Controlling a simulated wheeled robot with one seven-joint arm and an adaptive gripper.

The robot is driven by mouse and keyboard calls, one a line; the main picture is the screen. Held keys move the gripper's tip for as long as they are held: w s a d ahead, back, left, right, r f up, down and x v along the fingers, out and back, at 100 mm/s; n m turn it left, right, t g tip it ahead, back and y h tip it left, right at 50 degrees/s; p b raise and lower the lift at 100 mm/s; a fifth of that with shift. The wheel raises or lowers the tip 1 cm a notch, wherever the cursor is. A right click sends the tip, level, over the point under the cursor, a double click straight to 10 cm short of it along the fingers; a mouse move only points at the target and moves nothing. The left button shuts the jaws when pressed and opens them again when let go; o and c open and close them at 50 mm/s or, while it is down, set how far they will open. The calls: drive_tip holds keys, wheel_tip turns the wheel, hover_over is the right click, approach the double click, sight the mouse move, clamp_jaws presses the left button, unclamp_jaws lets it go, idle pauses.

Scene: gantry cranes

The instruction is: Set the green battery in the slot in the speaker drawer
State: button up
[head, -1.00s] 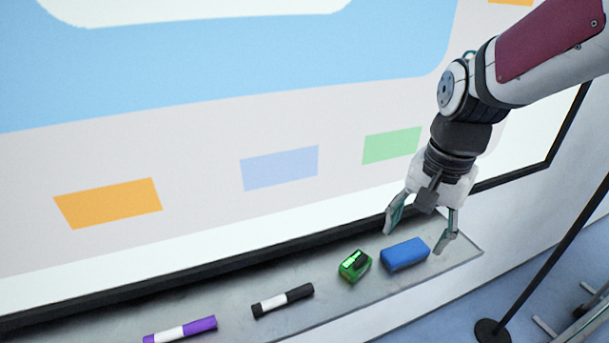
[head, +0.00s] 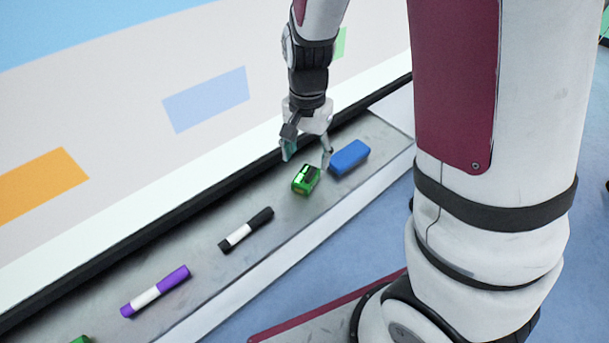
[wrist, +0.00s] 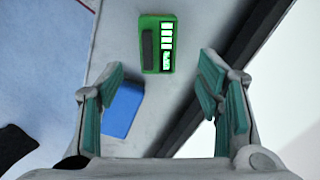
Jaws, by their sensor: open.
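The green battery (head: 306,179) lies on the grey ledge under the screen, just left of a blue block. In the wrist view the green battery (wrist: 158,44) shows its dark strip and white bars, beyond the fingertips and roughly between their lines. My gripper (head: 307,158) hangs just above and behind the battery, with its fingers apart and nothing between them. In the wrist view my gripper (wrist: 162,88) is open, and the battery is clear of both fingers. The speaker drawer and its slot are not in view.
The blue block (head: 349,157) lies close to the right finger. A black-and-white marker (head: 246,229) and a purple-and-white marker (head: 155,291) lie further left on the ledge (head: 205,262). A bit of another green thing (head: 81,340) shows at the bottom left edge.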

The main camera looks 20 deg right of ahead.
sight(306, 172)
drive_tip(key=shift+s+a+f, duration=0.15)
drive_tip(key=shift+s+f, duration=0.05)
drive_tip(key=shift+f, duration=1.15)
drive_tip(key=shift+s+a+f, duration=0.1)
drive_tip(key=shift+s+f, duration=0.1)
drive_tip(key=shift+f, duration=1.15)
drive_tip(key=shift+c, duration=0.6)
clamp_jaws()
drive_tip(key=shift+r, duration=0.15)
